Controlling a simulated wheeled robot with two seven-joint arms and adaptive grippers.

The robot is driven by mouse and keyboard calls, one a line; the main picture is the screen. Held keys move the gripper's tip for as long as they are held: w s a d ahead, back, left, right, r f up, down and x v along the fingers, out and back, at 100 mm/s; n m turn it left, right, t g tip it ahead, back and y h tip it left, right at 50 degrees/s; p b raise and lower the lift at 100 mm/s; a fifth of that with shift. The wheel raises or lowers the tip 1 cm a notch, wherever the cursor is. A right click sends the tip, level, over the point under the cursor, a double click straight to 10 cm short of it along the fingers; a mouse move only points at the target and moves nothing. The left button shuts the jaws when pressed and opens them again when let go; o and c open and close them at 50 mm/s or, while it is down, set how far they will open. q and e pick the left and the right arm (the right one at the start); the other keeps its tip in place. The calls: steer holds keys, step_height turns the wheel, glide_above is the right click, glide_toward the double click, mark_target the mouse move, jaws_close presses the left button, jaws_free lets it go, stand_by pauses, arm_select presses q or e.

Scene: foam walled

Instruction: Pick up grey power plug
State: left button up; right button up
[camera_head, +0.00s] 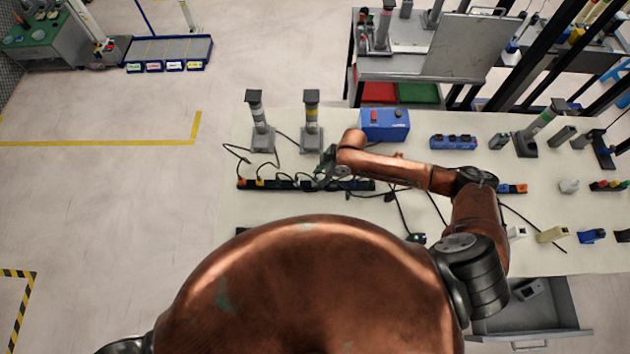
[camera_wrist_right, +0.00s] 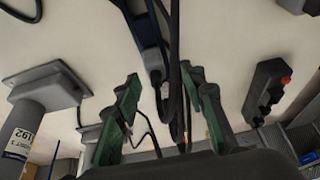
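My right gripper (camera_head: 328,166) is low over the dark power strip (camera_head: 290,185) on the pale table. In the right wrist view my right gripper (camera_wrist_right: 164,112) shows two green fingers spread apart. Dark cables (camera_wrist_right: 175,60) run down the picture between the fingers, with a small pale grey piece (camera_wrist_right: 165,90) among them. No finger clearly touches it. I cannot tell surely which item is the grey power plug; the gripper and arm hide part of the strip in the head view. My left gripper is not in view.
Two grey posts (camera_head: 311,120) on square bases stand behind the strip, close to my gripper. A blue box with a red button (camera_head: 385,124) stands right of them. Loose cables lie around the strip. The table's right side holds several small items; its left end is mostly clear.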

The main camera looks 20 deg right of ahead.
mark_target(317, 179)
steer(key=shift+w+d+p+x, duration=0.1)
steer(key=shift+p+x, duration=0.05)
steer(key=shift+x, duration=1)
steer(key=shift+w+d+p+x, duration=0.1)
steer(key=shift+p+x, duration=0.05)
steer(key=shift+x, duration=0.95)
steer(key=shift+c, duration=0.6)
jaws_close()
